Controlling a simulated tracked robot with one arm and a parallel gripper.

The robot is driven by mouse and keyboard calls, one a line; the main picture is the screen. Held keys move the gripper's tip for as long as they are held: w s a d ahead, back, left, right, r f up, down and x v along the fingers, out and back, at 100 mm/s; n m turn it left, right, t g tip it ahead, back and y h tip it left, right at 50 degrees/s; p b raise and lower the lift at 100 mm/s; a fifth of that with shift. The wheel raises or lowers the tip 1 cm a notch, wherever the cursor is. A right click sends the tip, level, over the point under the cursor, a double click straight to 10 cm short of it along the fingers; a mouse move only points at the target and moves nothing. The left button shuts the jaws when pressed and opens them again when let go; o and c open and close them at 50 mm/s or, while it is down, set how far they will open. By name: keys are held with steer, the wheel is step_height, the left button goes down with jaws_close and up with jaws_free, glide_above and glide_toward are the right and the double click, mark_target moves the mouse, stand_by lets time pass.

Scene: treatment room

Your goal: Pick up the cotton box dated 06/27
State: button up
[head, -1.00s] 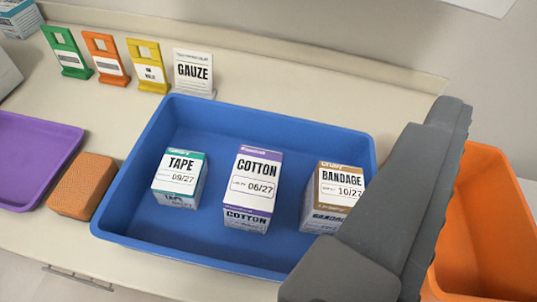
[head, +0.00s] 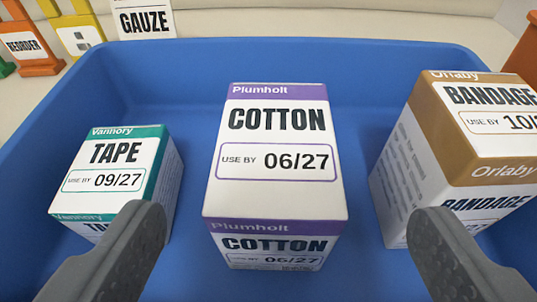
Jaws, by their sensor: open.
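The cotton box (head: 275,190) stands upright in the middle of the blue tray (head: 270,58). It is white with purple bands, and its label reads "USE BY 06/27". My gripper (head: 277,228) is open, with one grey finger at the lower left and the other at the lower right. The cotton box appears between the two fingers, with a gap on each side. The fingers look apart from it. The left finger hides part of the tape box, and the right finger hides part of the bandage box.
The tape box (head: 105,178), dated 09/27, stands left of the cotton box in the tray. The larger-looking bandage box (head: 455,140) stands on the right. A gauze card (head: 145,20), a yellow holder (head: 75,35) and an orange holder (head: 25,45) stand behind the tray.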

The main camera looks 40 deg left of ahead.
mark_target(275, 144)
steer(key=shift+a+b+x, duration=0.25)
steer(key=shift+b+x, duration=0.65)
steer(key=shift+x, duration=3.45)
steer(key=shift+s+r, duration=0.1)
steer(key=shift+s, duration=0.1)
steer(key=c, duration=1.1)
